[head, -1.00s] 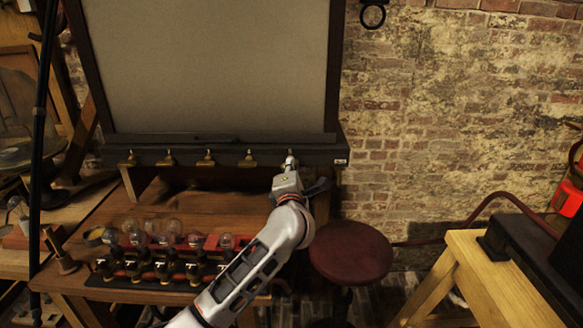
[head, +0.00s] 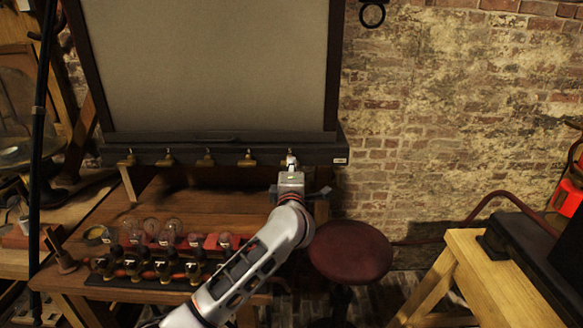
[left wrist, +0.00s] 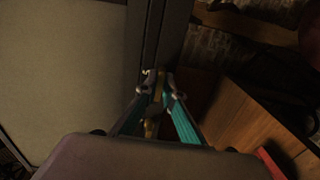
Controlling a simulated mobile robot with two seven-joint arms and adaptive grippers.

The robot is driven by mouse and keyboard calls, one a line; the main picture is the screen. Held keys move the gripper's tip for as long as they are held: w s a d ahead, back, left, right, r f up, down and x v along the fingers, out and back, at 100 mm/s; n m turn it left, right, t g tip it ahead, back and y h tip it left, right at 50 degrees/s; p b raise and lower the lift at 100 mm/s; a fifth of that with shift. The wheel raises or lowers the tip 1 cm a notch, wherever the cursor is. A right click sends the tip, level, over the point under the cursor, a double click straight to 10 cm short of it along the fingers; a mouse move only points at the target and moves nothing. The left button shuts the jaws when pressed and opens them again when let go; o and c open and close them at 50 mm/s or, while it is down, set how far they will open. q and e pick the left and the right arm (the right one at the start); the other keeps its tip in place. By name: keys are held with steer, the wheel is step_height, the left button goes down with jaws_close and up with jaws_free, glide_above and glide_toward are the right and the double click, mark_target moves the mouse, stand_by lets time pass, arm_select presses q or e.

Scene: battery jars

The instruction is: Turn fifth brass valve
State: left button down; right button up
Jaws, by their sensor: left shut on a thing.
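Several brass valves (head: 206,159) hang in a row along the dark ledge (head: 230,150) under the large grey board. My left gripper (head: 291,161) is at the right end of this row, at the ledge's front. It hides the fifth brass valve in the head view. In the left wrist view the two fingers (left wrist: 160,92) are closed around the fifth brass valve (left wrist: 152,124), whose brass body shows between them against the dark ledge. My right gripper is in neither view.
A wooden bench (head: 220,192) below carries glass bulbs (head: 173,228) and a dark rack of jars (head: 145,268). A round red stool (head: 350,252) stands right of my arm. A wooden trestle (head: 490,275) is at the lower right. The brick wall's front is open.

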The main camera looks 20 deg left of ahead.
arm_select(q)
steer(key=shift+f, duration=0.1)
steer(key=c, duration=2.2)
jaws_free()
steer(key=shift+s, duration=0.1)
steer(key=v, duration=1.2)
